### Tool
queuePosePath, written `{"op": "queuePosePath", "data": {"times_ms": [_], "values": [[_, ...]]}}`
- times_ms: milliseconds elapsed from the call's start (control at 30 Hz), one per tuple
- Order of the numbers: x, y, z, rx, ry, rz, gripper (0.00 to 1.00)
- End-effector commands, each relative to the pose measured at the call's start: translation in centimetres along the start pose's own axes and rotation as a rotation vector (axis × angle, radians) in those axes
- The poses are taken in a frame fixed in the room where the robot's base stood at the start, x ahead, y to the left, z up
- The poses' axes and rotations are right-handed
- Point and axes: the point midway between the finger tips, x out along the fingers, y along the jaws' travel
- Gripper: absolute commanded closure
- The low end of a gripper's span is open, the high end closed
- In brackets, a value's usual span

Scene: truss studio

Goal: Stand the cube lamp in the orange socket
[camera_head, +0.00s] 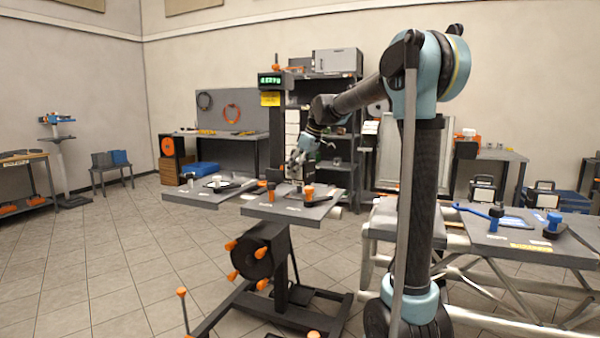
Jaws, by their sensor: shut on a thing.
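My gripper (297,166) is at the end of my arm, low above the middle grey worktable (285,213). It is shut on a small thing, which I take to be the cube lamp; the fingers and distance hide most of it. An orange-topped piece (308,190) stands on the table just right of and below my gripper. I cannot tell which of these is the orange socket, or whether the held thing touches either.
A grey tabletop (190,197) with small items adjoins on the left. A dark reel with orange knobs (258,254) hangs under the middle table. The tiled floor at left is clear.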

Motion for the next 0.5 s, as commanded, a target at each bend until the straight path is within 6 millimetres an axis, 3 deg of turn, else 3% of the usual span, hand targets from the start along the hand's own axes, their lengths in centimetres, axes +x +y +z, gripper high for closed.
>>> {"op": "queuePosePath", "data": {"times_ms": [200,233,300,500], "values": [[-0.01,0.00,-0.03,0.000,0.000,0.000,0.94],[-0.01,-0.01,-0.03,0.000,0.000,0.000,0.20],[-0.01,-0.01,-0.03,0.000,0.000,0.000,0.04],[0.01,-0.01,-0.02,0.000,0.000,0.000,0.04]]}}
